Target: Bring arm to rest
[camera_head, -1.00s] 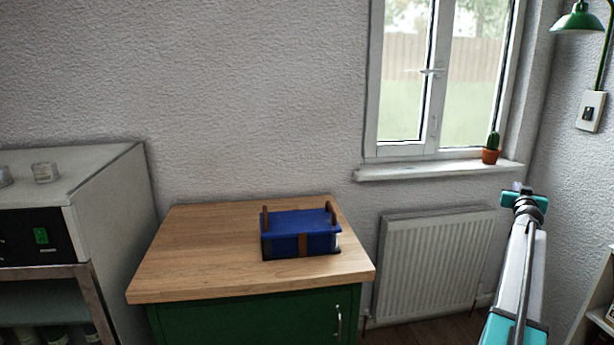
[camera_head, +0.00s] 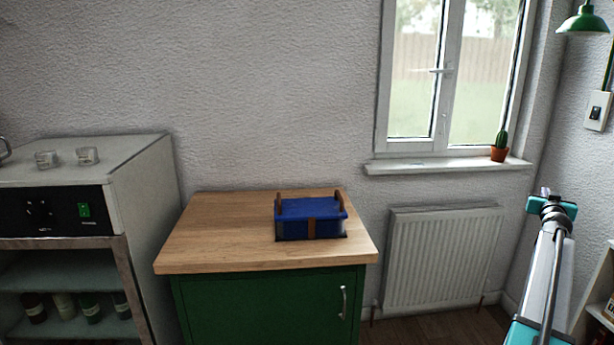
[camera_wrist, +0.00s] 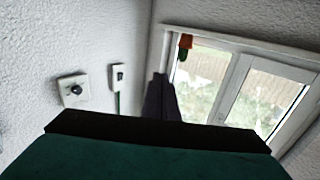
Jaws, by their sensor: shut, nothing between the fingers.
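My arm reaches up along the right side of the head view, in front of the wall and radiator. At its far end, my gripper is partly hidden by the wrist and too small there to make out clearly. In the wrist view my gripper (camera_wrist: 160,97) shows as dark fingers close together, shut and empty, pointing toward the room corner beside the window. Nothing touches it.
A blue box (camera_head: 311,219) with brown straps sits on the wooden-topped green cabinet (camera_head: 215,240). A grey unit (camera_head: 140,180) stands left. A radiator (camera_head: 440,258) is under the window, with a cactus (camera_head: 499,148) on the sill. A green lamp (camera_head: 583,20) hangs upper right.

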